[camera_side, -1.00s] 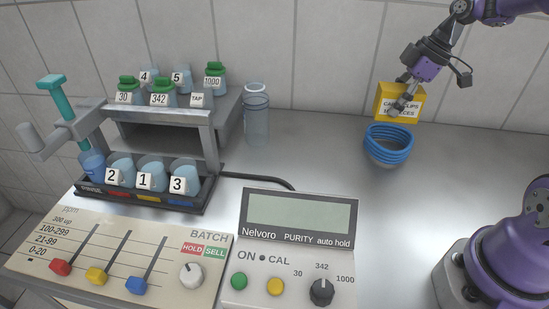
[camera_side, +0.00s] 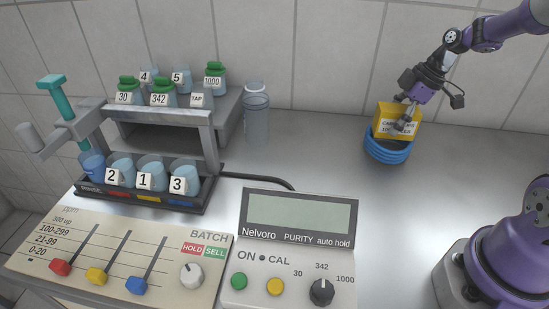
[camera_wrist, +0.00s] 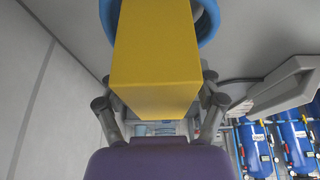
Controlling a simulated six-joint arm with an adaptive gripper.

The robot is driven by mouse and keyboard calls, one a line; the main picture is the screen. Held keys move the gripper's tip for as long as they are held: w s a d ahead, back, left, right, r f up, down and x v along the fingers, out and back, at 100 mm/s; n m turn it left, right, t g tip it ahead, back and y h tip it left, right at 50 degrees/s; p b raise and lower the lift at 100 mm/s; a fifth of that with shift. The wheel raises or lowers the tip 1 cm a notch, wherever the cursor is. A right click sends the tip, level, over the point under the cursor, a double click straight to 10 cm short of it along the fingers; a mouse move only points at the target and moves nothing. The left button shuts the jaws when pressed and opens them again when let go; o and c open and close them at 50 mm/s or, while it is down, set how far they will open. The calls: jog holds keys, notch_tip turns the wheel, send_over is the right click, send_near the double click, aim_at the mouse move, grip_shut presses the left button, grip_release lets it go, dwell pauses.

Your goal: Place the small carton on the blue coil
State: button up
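The small yellow carton (camera_side: 398,118) with a printed label is held in my gripper (camera_side: 405,123), just over the blue coil (camera_side: 387,150) in the side view. The coil lies on the bench as a stack of blue rings. The carton's lower edge overlaps the coil's top in the picture; I cannot tell whether they touch. In the wrist view the carton (camera_wrist: 158,60) fills the middle between the two fingers of my gripper (camera_wrist: 158,105), and part of the blue coil (camera_wrist: 208,22) shows behind it.
The metal bench (camera_side: 320,155) is clear around the coil. A clear jar (camera_side: 256,115) stands at the back middle. A rack of jars (camera_side: 165,120) is on the left, with the purity meter (camera_side: 298,220) and batch panel (camera_side: 130,260) at the front. The tiled wall is behind.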

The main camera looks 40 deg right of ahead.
dwell(0.3)
jog(key=v, duration=1.1)
jog(key=shift+w+r, duration=0.15)
jog(key=shift+r, duration=0.5)
jog(key=a+r+m+h, duration=0.1)
jog(key=a+r+m, duration=0.25)
jog(key=a, duration=1.05)
jog(key=s+a+f+m+t+h, duration=0.2)
jog(key=s+a+f+m, duration=0.2)
jog(key=s, duration=0.4)
jog(key=shift+a+f+m, duration=0.2)
jog(key=shift+a+m, duration=0.5)
jog(key=shift+m, duration=0.05)
jog(key=shift+s, duration=0.1)
